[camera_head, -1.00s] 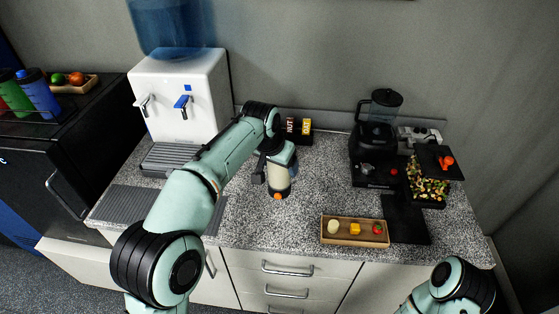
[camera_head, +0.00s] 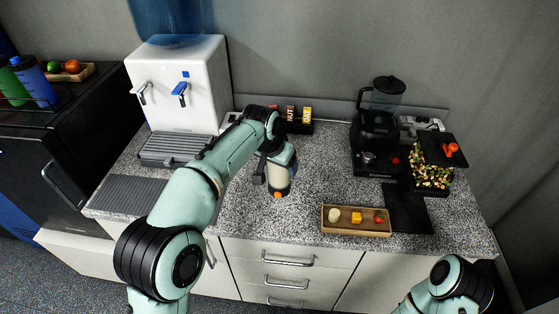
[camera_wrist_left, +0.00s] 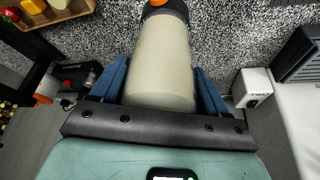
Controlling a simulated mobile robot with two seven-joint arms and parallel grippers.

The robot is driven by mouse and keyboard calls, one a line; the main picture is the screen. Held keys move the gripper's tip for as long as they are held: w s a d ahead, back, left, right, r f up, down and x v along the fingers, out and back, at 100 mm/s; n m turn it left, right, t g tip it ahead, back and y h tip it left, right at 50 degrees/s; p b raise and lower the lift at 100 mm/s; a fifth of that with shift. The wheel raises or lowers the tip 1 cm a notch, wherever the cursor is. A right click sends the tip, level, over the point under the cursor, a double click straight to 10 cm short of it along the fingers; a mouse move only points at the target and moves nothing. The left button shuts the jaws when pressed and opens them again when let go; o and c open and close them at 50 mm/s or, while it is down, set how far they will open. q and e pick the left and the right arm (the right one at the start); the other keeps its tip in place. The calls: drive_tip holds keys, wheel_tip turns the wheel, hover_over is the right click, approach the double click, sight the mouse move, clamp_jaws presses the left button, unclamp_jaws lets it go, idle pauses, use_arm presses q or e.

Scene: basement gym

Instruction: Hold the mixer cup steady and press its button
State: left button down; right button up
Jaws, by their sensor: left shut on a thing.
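The mixer cup (camera_head: 279,181) is a pale cream cylinder with a black rim and an orange button (camera_head: 277,195) at its near end in the head view. My left gripper (camera_head: 275,166) is shut on it, with the cup over the speckled counter. In the left wrist view the cup (camera_wrist_left: 160,67) lies between the two blue fingers, its dark-and-orange end pointing away. I cannot tell whether the cup touches the counter. My right gripper is out of view; only part of my right arm shows at the lower right.
A wooden tray (camera_head: 326,227) with small food pieces is at the front edge. A white water dispenser (camera_head: 175,90) is left, snack boxes (camera_head: 300,117) behind. The counter between cup and blender is clear.

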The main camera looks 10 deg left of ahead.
sight(280, 181)
use_arm(q)
drive_tip(key=shift+f+b, duration=1.6)
drive_tip(key=shift+f, duration=2)
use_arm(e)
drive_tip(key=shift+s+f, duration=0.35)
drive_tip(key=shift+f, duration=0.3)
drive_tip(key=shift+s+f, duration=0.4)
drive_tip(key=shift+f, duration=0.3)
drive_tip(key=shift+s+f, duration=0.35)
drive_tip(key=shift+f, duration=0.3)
use_arm(q)
drive_tip(key=shift+f, duration=0.1)
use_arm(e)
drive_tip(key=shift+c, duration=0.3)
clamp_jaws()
